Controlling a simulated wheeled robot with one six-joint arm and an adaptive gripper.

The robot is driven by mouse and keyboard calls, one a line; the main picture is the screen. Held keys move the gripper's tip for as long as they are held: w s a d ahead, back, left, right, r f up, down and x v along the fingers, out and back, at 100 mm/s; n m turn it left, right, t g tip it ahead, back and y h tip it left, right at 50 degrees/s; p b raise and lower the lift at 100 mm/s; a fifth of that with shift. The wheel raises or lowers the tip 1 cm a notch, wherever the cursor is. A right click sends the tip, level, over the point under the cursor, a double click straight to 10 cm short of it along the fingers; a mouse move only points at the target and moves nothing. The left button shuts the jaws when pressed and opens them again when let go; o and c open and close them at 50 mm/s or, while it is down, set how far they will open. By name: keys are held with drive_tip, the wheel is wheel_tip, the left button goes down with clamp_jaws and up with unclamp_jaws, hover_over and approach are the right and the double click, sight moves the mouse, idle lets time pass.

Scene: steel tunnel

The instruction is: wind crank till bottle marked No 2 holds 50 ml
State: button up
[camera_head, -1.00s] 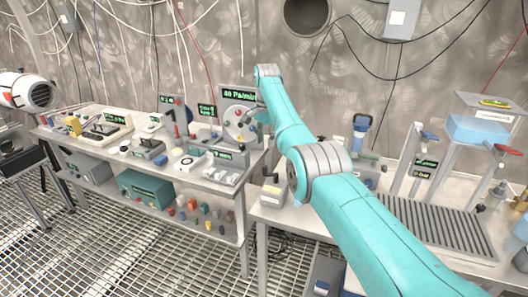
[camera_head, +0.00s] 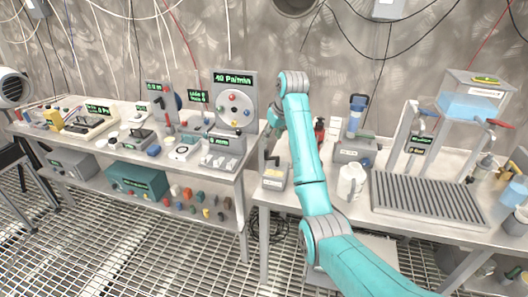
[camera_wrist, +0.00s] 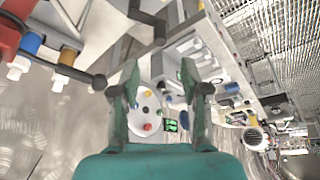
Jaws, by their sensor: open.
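My gripper (camera_head: 270,146) is open and empty, above the left end of the right bench, right of the dial panel. Its two fingers (camera_wrist: 160,88) show spread in the wrist view, with the round dial beyond them. At the right stands a stand with a clear tank of blue liquid (camera_head: 474,106), a blue handle (camera_head: 425,105) and a red handle (camera_head: 499,124). I cannot tell whether either is the crank. No label reading No 2 is legible, nor any liquid level.
A grey dial panel (camera_head: 250,118) with coloured knobs stands on the left bench. Grating floor is clear in front.

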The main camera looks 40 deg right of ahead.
sight(266, 150)
drive_tip(key=x, duration=1)
clamp_jaws()
